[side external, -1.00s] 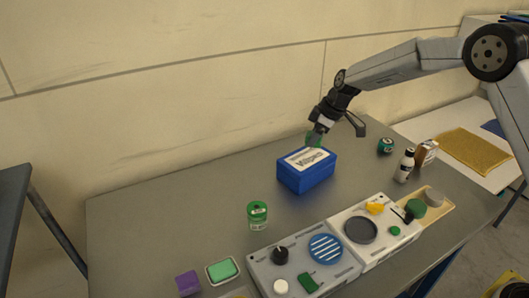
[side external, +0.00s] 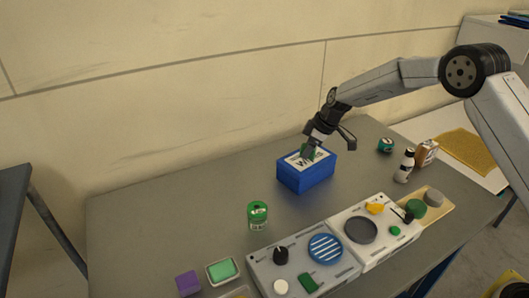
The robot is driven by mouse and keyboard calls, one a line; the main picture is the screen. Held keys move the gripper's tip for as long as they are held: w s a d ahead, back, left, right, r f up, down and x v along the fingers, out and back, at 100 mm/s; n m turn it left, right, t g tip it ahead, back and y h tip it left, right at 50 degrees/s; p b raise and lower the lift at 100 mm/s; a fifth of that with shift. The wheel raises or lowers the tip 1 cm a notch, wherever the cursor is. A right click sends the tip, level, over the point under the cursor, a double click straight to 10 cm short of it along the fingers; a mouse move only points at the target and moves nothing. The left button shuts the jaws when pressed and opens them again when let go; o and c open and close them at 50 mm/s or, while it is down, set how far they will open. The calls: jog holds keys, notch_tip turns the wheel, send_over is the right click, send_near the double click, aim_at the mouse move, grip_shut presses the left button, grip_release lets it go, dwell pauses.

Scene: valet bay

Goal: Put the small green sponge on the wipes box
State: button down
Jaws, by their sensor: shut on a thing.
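The wipes box (side external: 308,180) is blue with a white lettered label on top and stands on the grey table near the middle. My gripper (side external: 308,153) points down over the box top. It is shut on a small green sponge (side external: 309,151), of which only a little green shows between and behind the fingers. The sponge is at the label, partly hidden by the fingers. I cannot tell whether it touches the box top or hangs just above it.
A green-lidded jar (side external: 257,215) stands left of the box. In front are a green block in a dish (side external: 222,271), a purple block (side external: 188,283) and white panels (side external: 345,245) with several small items. Bottles (side external: 405,165) stand at right.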

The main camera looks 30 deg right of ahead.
jog(key=shift+f, duration=0.1)
jog(key=shift+c, duration=0.7)
grip_release()
jog(key=v, duration=1.2)
jog(key=s+f+m+h, duration=0.1)
jog(key=s+f+m, duration=0.1)
jog(key=s, duration=0.7)
jog(key=s+a+f+m+h, duration=0.1)
jog(key=s+m, duration=0.3)
jog(key=s, duration=0.6)
jog(key=s+a+f+m+h, duration=0.1)
jog(key=s+f+m, duration=0.2)
jog(key=s, duration=0.7)
jog(key=shift+f+g, duration=0.3)
jog(key=shift+a, duration=0.15)
